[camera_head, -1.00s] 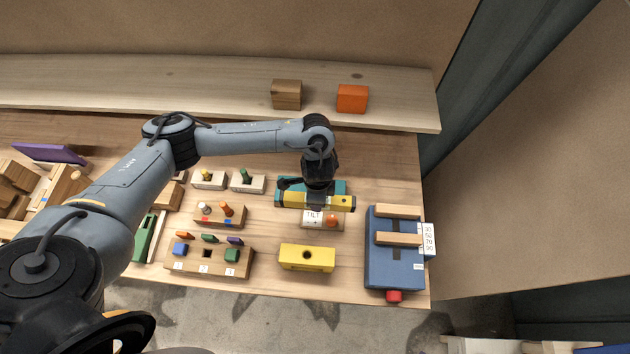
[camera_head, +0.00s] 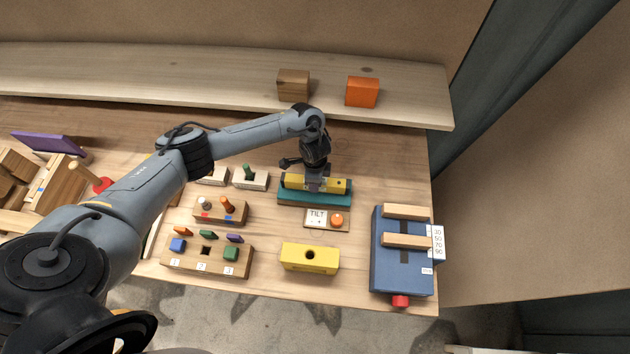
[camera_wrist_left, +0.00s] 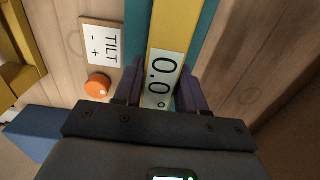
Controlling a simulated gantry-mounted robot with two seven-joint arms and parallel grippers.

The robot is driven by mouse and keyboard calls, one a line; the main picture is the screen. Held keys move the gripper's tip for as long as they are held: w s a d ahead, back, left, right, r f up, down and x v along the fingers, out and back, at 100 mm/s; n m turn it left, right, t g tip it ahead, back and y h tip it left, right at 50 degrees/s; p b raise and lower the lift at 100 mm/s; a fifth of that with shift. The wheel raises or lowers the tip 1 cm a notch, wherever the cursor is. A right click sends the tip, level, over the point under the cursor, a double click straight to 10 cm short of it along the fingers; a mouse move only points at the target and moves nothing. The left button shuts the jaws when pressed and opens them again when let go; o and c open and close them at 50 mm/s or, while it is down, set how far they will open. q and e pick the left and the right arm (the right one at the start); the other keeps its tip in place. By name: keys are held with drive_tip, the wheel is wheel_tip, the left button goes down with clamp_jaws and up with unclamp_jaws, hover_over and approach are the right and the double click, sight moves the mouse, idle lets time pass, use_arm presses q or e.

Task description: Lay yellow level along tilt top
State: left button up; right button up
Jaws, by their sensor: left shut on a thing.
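The yellow level (camera_head: 333,186) lies lengthwise along the top of the teal tilt block (camera_head: 300,196) in the head view. In the left wrist view the level (camera_wrist_left: 170,30) shows a display reading 0.0° and runs parallel to the teal top (camera_wrist_left: 207,40). My left gripper (camera_head: 313,186) is shut on the level from above, one finger on each side of its display. Whether the level bears fully on the teal top is hard to tell. The TILT label with an orange knob (camera_head: 337,220) sits just in front of the block. My right gripper is not in view.
A yellow block with a hole (camera_head: 310,258) and a blue fixture with wooden bars (camera_head: 400,270) stand nearer the front. Peg blocks (camera_head: 205,257) lie to the left. A wooden cube (camera_head: 293,85) and an orange cube (camera_head: 362,92) sit on the rear shelf.

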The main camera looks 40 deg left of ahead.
use_arm(q)
drive_tip(key=shift+f, duration=0.4)
drive_tip(key=shift+f, duration=0.15)
drive_tip(key=o, duration=1.2)
